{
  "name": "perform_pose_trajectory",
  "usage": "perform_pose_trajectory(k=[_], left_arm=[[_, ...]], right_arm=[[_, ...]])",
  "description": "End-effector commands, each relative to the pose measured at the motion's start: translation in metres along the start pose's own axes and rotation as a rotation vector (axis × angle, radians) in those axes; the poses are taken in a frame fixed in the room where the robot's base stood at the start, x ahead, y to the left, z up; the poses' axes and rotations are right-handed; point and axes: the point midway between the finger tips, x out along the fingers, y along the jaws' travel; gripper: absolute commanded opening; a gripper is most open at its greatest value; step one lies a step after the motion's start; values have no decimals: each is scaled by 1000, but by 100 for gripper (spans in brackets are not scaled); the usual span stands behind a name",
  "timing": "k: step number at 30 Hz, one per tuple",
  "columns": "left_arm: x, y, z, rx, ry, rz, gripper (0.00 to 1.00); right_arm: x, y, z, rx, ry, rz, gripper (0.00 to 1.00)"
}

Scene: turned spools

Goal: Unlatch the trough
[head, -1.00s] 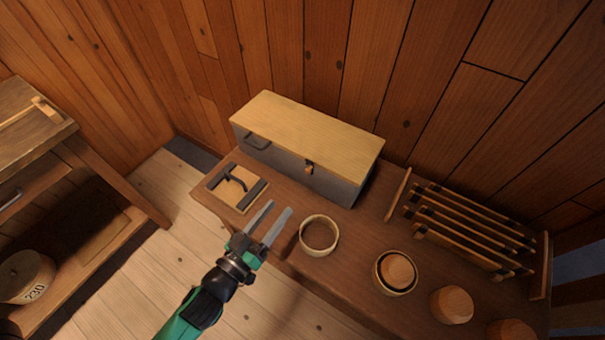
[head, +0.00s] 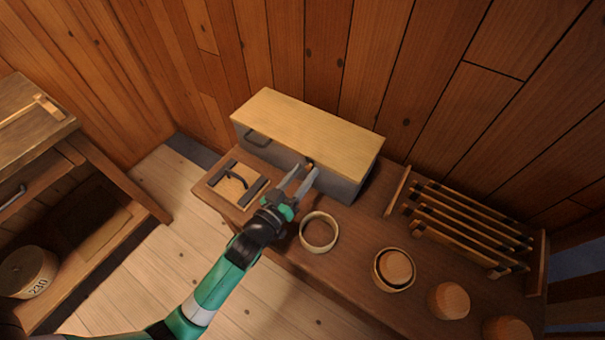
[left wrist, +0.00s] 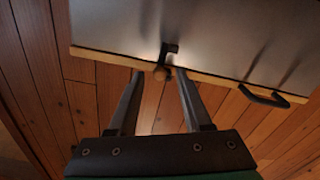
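The trough (head: 345,184) is a grey box with a pale wooden lid (head: 310,125), which lies closed on it against the back wall. Its latch (head: 310,162) is a small dark piece with a wooden knob at the middle of the front, just below the lid edge. It also shows in the left wrist view (left wrist: 166,58). My left gripper (head: 304,171) is open and empty, its fingertips pointing at the trough's front near the latch. In the left wrist view my fingers (left wrist: 160,76) lie either side of the knob, with gaps. My right gripper is not in view.
A handle (head: 257,139) sits on the trough's front left.

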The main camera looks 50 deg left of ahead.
Motion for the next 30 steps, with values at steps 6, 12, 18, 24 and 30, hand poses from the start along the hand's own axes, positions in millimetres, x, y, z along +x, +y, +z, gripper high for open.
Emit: perform_pose_trajectory(k=[6,12,18,24,30], left_arm=[[0,0,0,0,0,0,8],[0,0,0,0,0,0,0],[0,0,0,6,0,0,0],[0,2,2,53,0,1,0],[0,4,4,165,0,1,0]], right_arm=[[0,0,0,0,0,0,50],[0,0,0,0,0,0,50],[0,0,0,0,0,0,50],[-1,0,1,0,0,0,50],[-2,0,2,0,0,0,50]])
